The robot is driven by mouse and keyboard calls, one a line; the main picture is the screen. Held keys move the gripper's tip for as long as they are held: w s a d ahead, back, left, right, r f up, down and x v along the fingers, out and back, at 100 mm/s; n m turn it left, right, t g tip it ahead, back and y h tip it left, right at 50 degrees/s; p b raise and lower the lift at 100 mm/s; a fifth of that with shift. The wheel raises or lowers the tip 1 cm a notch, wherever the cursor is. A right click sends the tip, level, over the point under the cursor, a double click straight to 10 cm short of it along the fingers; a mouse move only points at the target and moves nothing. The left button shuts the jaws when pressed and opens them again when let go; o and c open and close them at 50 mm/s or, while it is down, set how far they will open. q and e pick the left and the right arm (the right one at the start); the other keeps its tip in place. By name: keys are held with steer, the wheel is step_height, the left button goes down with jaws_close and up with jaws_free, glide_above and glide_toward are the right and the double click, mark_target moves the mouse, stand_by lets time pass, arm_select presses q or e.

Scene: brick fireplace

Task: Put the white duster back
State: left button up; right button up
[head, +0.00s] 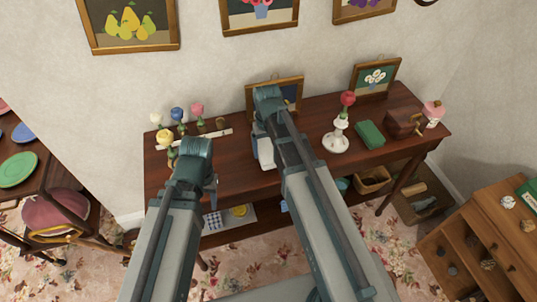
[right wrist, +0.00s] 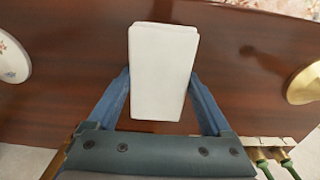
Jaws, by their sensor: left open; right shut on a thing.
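A plain white block (right wrist: 163,72), which I take to be the white duster, is between the two blue fingers of my right gripper (right wrist: 162,98) in the right wrist view. The gripper is shut on it. In the head view the white duster (head: 265,154) shows low beside my right arm, over the middle of the dark wooden table (head: 235,180). I cannot tell whether it touches the tabletop. My left gripper (head: 207,182) is open and empty near the table's front left; its fingers are partly hidden by its wrist.
A white strip (head: 210,135) with several flower-shaped things lies at the back left. A white holder with a red flower (head: 336,142), a green box (head: 369,135) and a brown box (head: 402,123) stand to the right. Framed pictures (head: 376,77) lean at the back.

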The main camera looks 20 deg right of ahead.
mark_target(267, 156)
steer(key=shift+s+f+b, duration=0.1)
steer(key=shift+f+b, duration=0.25)
steer(key=shift+b, duration=0.05)
step_height(267, 156, down, 3)
steer(key=b, duration=0.3)
steer(key=shift+r, duration=0.15)
steer(key=o, duration=1)
step_height(267, 156, up, 12)
steer(key=p, duration=1.2)
steer(key=s+a+n, duration=0.1)
steer(key=s+a, duration=0.2)
steer(key=s, duration=0.1)
steer(key=s+a+n, duration=0.1)
steer(key=s+a, duration=0.3)
steer(key=s, duration=0.1)
steer(key=s+a+n+h, duration=0.1)
steer(key=s+a, duration=0.2)
steer(key=s, duration=0.2)
steer(key=shift+s+a, duration=0.15)
steer(key=shift+a, duration=0.15)
